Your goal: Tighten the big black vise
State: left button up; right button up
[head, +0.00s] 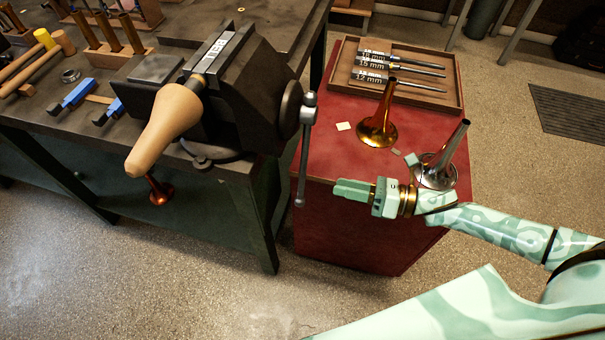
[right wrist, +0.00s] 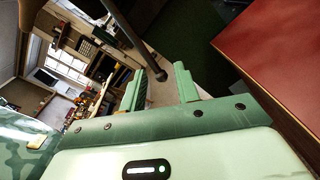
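The big black vise (head: 262,95) is mounted at the right corner of the dark workbench. Its steel handle bar (head: 304,160) hangs almost straight down from the screw on the vise's right side. A tan tapered wooden form (head: 168,128) and a labelled rod lie at the jaws; I cannot tell how firmly they are held. My right gripper (head: 338,190) is just right of the bar's lower end, apart from it, pointing left. In the right wrist view the gripper (right wrist: 162,80) is open and empty, with the handle bar (right wrist: 124,36) ending near its fingertips. My left gripper is out of view.
A red cabinet (head: 330,225) stands right of the bench, below and behind my right gripper. On it are a brass bell (head: 377,125), a silver bell (head: 438,165) and a wooden tray (head: 455,93) of labelled rods. Open floor (head: 180,270) lies in front.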

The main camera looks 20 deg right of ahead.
aim_at(303, 177)
jog(key=s+d+r+n+g+y, duration=0.2)
jog(key=d+n+g+y, duration=0.1)
jog(key=d+n, duration=0.3)
jog(key=x, duration=1.6)
jog(key=shift+w+a, duration=0.1)
jog(key=shift+w, duration=0.1)
jog(key=shift+p, duration=0.3)
grip_shut()
